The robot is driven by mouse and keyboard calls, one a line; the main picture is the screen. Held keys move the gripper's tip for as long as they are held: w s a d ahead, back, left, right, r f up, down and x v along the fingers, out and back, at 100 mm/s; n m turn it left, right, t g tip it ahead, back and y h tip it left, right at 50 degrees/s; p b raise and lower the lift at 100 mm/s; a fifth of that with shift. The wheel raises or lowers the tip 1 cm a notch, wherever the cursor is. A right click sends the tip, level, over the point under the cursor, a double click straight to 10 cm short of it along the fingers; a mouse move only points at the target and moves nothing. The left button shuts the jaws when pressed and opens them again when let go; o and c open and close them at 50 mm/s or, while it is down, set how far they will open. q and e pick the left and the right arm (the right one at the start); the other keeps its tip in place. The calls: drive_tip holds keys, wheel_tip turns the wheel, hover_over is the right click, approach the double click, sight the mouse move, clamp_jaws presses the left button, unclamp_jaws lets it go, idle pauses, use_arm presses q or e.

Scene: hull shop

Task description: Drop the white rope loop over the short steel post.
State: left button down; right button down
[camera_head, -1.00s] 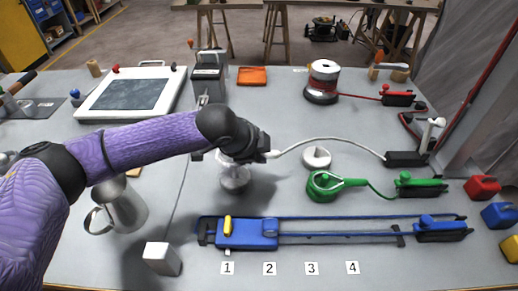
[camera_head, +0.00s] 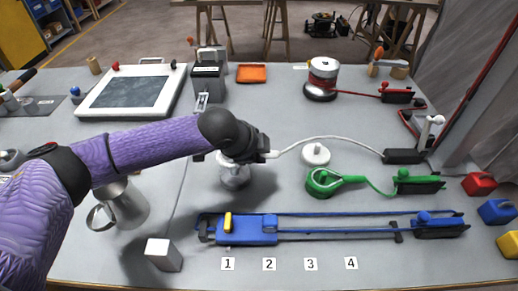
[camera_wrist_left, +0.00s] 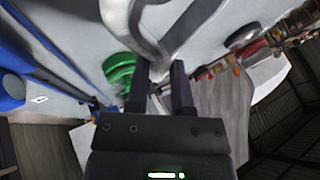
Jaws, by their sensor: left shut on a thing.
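My left gripper (camera_head: 268,154) is shut on the white rope (camera_head: 335,140), near its left end. The rope arches right from the gripper to a black block (camera_head: 404,157). A shiny steel piece on a round base (camera_head: 233,175), which looks like the short steel post, stands just below and left of the gripper, partly hidden by it. In the left wrist view the two fingers (camera_wrist_left: 161,88) show close together, with broad pale strands (camera_wrist_left: 146,32) beyond them. I cannot tell whether the loop is around the post. My right gripper is not in view.
A white round piece (camera_head: 316,155) and a green reel (camera_head: 321,183) stand to the right. A blue slider rail (camera_head: 330,228) lies in front. A steel jug (camera_head: 122,205) and a white block (camera_head: 163,255) are near my left arm. A red-banded drum (camera_head: 322,78) stands behind.

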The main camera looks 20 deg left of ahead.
use_arm(q)
drive_tip(key=shift+f, duration=0.25)
use_arm(e)
drive_tip(key=shift+w+a, duration=0.15)
drive_tip(key=shift+a, duration=0.1)
use_arm(q)
drive_tip(key=shift+f, duration=0.45)
use_arm(e)
drive_tip(key=shift+s+d, duration=0.5)
drive_tip(key=shift+d, duration=0.05)
use_arm(q)
drive_tip(key=shift+f, duration=0.3)
use_arm(e)
drive_tip(key=shift+w+a+f, duration=0.1)
drive_tip(key=shift+w+a, duration=0.05)
use_arm(q)
drive_tip(key=shift+f, duration=0.1)
use_arm(e)
drive_tip(key=shift+w+a+f, duration=0.1)
drive_tip(key=shift+w+a, duration=0.2)
drive_tip(key=shift+a, duration=0.1)
